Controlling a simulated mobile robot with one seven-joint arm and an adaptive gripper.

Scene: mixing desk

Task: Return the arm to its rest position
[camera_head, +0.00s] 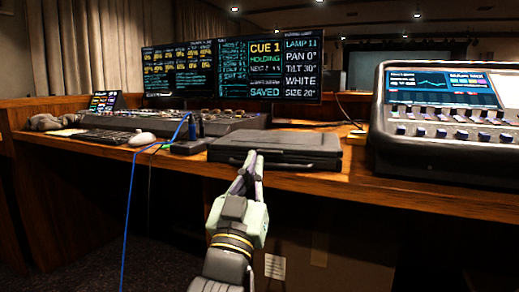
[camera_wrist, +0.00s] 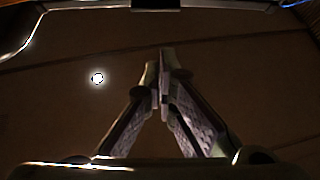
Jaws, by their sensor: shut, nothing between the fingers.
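My gripper (camera_head: 252,160) is at the end of my arm, which reaches up from the bottom of the head view. Its fingers are together and hold nothing. In the head view the fingertips overlap the front edge of a closed black case (camera_head: 280,146) on the desk; I cannot tell whether they touch it. In the wrist view the gripper (camera_wrist: 163,80) shows its two fingers meeting at the tips, in front of a dark brown surface with a bright round spot.
The wooden desk (camera_head: 360,186) carries a lighting console (camera_head: 190,122), a white mouse (camera_head: 142,139), a keyboard (camera_head: 102,136) and a large mixer (camera_head: 450,150) at right. Two screens (camera_head: 270,72) stand behind. A blue cable (camera_head: 131,200) hangs over the front edge, left of my arm.

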